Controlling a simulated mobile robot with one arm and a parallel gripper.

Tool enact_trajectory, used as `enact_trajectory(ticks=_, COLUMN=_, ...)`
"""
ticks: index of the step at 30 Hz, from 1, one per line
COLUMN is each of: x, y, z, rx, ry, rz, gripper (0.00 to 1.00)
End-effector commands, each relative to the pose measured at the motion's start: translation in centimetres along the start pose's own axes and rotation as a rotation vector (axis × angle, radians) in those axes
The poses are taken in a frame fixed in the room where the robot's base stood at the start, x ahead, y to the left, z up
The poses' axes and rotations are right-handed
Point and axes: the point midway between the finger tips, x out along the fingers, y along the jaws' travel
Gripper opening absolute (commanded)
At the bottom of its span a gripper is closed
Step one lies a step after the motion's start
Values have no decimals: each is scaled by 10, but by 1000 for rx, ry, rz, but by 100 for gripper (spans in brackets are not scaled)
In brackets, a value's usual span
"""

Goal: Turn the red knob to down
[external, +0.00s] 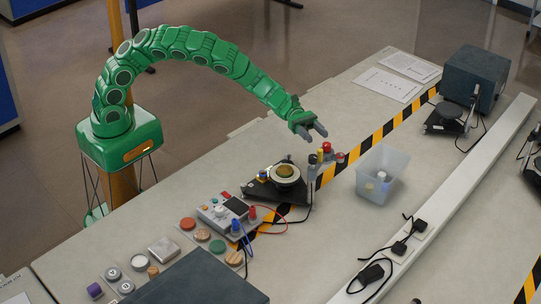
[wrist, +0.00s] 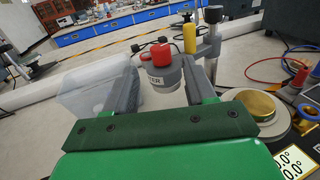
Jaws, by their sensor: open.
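The red knob (wrist: 162,55) sits on a grey round valve body with a partly hidden white label in the wrist view. Which way it points is hard to tell. In the external view a small fixture with red, yellow and black parts stands at the table's middle; a red part (external: 340,157) shows at its right side. My gripper (external: 316,134) is open and empty, above and behind this fixture. In the wrist view its two fingers (wrist: 168,72) show on either side of the grey body, with the knob between them in the picture. Contact cannot be made out.
A yellow cylinder (wrist: 190,38) and a black-topped post (wrist: 213,16) stand close beside the knob. A clear bin (external: 382,176) is to the right. A scale with a brass disc (external: 286,172) and a wired meter (external: 222,210) are to the left.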

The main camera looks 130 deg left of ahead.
Motion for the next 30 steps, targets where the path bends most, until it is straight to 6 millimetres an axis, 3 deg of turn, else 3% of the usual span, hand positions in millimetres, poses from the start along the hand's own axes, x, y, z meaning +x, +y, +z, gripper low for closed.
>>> enact_trajectory(ticks=8, x=12, y=-1, z=0, rx=5, ry=-3, rz=-5, gripper=55)
enact_trajectory(ticks=21, x=63, y=-2, z=0, rx=4, ry=-5, rz=-8, gripper=55)
enact_trajectory(ticks=30, x=78, y=-1, z=1, rx=5, ry=-2, rz=-3, gripper=55)
